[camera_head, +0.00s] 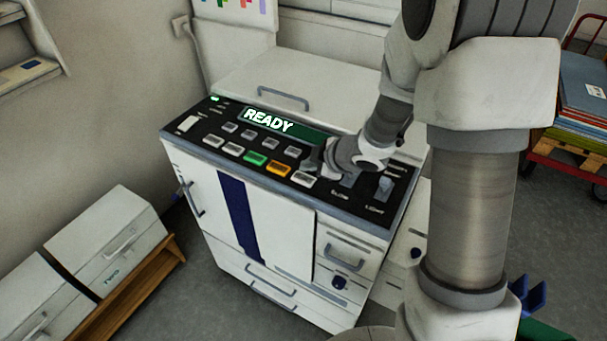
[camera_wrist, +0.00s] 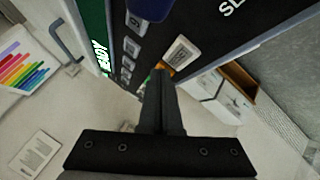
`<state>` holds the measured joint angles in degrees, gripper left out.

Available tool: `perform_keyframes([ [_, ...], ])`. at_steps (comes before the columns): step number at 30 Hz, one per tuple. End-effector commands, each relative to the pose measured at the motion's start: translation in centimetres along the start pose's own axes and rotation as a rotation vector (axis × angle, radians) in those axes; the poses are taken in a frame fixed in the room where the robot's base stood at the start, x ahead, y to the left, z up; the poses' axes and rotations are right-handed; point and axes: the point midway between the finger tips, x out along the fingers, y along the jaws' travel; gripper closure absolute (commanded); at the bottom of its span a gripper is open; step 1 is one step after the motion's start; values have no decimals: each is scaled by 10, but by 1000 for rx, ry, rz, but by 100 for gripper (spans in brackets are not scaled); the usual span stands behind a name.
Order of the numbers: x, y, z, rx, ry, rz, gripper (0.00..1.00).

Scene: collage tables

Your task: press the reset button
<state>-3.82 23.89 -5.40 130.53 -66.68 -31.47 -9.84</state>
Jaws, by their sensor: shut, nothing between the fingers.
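The control panel (camera_head: 228,163) of a white machine carries a "READY" display and rows of buttons. A green button (camera_head: 255,159), an orange button (camera_head: 279,168) and a white button (camera_head: 304,179) stand along its front row. No label reading "reset" is legible, so I cannot tell which button it is. My gripper (camera_head: 314,166) is shut and empty, low over the panel close to the white button. In the wrist view my shut fingertips (camera_wrist: 160,74) overlap the orange button, and the white button (camera_wrist: 181,52) lies beside them. Contact cannot be told.
Switches (camera_head: 383,187) sit at the panel's right end. A raised lid with a handle (camera_head: 283,98) is behind the panel. White drawer boxes (camera_head: 108,235) on a wooden stand are at left. A red cart (camera_head: 570,158) with stacked boards is at right.

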Motion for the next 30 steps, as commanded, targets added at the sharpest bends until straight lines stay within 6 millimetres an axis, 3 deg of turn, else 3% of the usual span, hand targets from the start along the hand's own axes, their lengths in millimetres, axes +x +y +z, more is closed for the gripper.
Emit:
perform_keyframes([
  [10,-28,20,-20,0,0,1,100],
  [30,-28,20,-20,0,0,0,100],
])
